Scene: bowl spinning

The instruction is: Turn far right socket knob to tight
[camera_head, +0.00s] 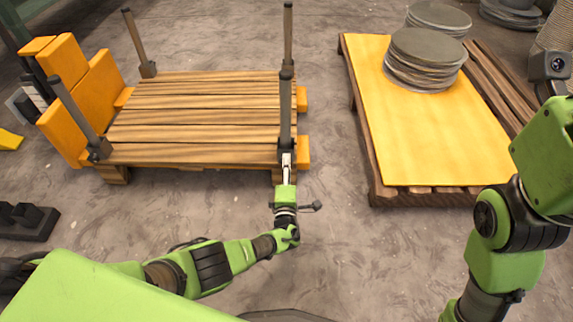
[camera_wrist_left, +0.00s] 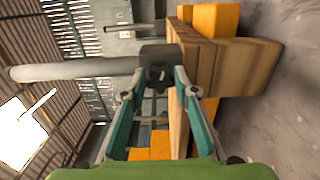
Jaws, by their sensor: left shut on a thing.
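A wooden pallet (camera_head: 200,118) carries upright grey posts in dark sockets at its corners. My left gripper (camera_head: 287,160) is at the near right corner in the head view, at the base of the near right post (camera_head: 285,110). In the left wrist view, its fingers (camera_wrist_left: 158,88) are shut on a dark star-shaped knob (camera_wrist_left: 158,78) on the socket (camera_wrist_left: 160,58), with the post (camera_wrist_left: 75,70) running left from it. In the head view the knob is hidden by the gripper, and the far right post (camera_head: 288,35) has its base hidden behind the near post.
Orange blocks (camera_head: 85,100) stand at the pallet's left end. A second pallet with a yellow top (camera_head: 430,135) and stacked grey discs (camera_head: 425,60) is at the right. Bare floor (camera_head: 335,150) lies between the pallets. My right arm fills the right edge.

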